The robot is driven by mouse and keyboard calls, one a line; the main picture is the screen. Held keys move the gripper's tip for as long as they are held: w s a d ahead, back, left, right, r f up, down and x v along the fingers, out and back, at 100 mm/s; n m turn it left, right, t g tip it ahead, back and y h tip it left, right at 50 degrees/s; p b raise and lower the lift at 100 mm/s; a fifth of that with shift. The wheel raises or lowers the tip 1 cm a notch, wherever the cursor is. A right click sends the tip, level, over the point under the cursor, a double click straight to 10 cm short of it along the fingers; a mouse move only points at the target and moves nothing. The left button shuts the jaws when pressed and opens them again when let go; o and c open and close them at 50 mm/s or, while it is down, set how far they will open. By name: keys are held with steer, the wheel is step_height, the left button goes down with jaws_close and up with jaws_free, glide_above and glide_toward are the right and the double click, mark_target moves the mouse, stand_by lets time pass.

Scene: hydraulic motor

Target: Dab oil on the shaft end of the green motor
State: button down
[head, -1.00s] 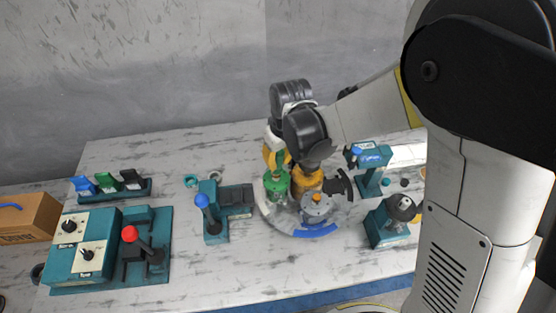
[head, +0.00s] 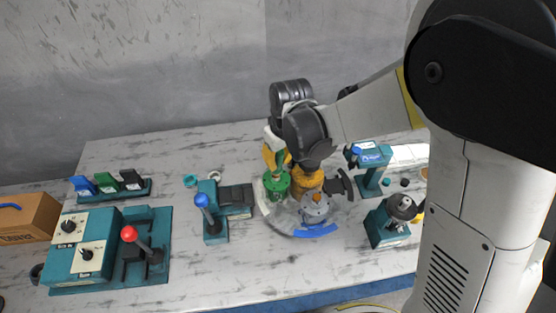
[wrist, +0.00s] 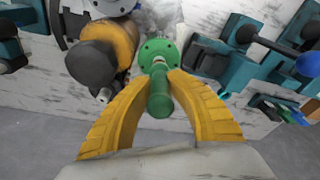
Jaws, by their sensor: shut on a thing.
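The green motor (head: 276,185) stands upright on the round turntable at the middle of the table. In the wrist view its round green flange (wrist: 158,52), with holes around it, faces me. My gripper (wrist: 159,82) has its yellow fingers shut on a green cylindrical tool (wrist: 160,100), which lines up with the flange centre. A short pale piece shows between tool and flange; I cannot tell whether they touch. In the head view my gripper (head: 276,158) is just above the motor, and my wrist hides part of it.
An orange motor (head: 308,182) and a grey motor (head: 316,208) stand close beside the green one. A blue-knobbed lever unit (head: 214,222) is to the left, a red-knobbed control box (head: 90,250) farther left. Teal stands (head: 372,175) are on the right. The front table strip is clear.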

steer(key=shift+r+p, duration=2.3)
steer(key=shift+r, duration=1.2)
